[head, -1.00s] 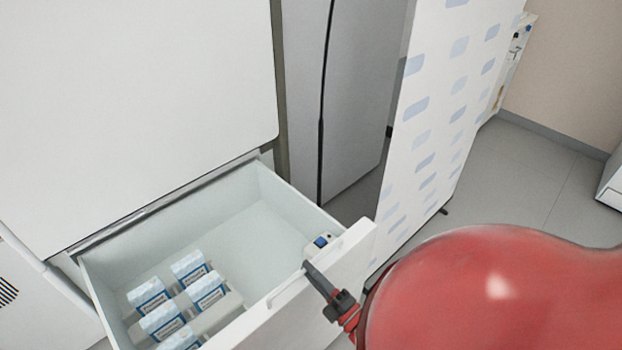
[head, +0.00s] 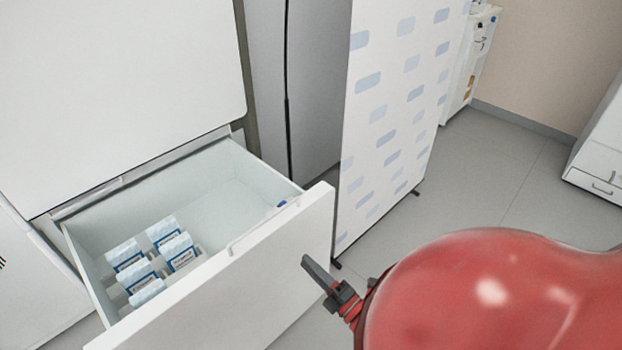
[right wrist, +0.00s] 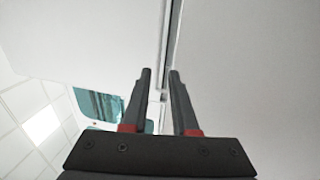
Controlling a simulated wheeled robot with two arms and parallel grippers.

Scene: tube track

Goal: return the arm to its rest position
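My right arm is red and fills the lower right of the head view. Its dark right gripper (head: 307,262) is in front of the white front panel of the open drawer (head: 222,283), apparently clear of it. In the right wrist view the two fingers of the right gripper (right wrist: 160,73) stand apart with nothing between them, so it is open and empty. My left gripper is not in view.
The drawer holds several white-and-blue boxes (head: 180,252) and a small blue item (head: 282,204), mostly hidden behind its front. A patterned white panel (head: 390,120) stands beyond. Grey floor (head: 475,190) is free to the right.

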